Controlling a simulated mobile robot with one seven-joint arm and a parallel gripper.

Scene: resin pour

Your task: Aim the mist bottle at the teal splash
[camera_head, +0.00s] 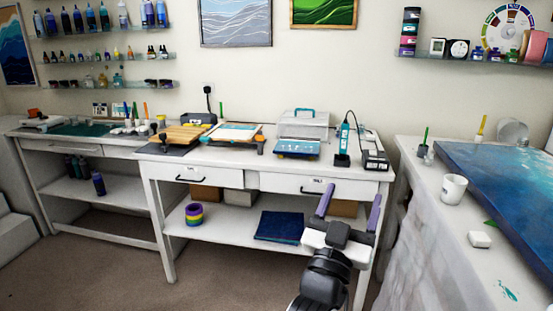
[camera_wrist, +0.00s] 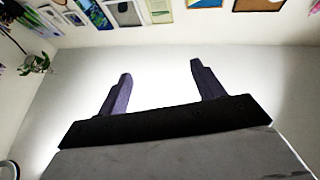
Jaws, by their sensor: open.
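A small teal splash (camera_head: 508,291) marks the white top of the right-hand table, near its front edge. I cannot tell for certain which bottle is the mist bottle; a pale bottle (camera_head: 123,15) stands among blue ones on the upper left wall shelf, too small to make out. My gripper (camera_head: 350,207) is raised in front of the middle bench, left of the right-hand table and apart from the splash. In the wrist view its two purple fingers (camera_wrist: 161,72) are spread with nothing between them. Neither splash nor a clear mist bottle shows in the wrist view.
The middle bench (camera_head: 340,176) carries tools and a clear box (camera_head: 304,124). Floor (camera_head: 110,260) is open at front left.

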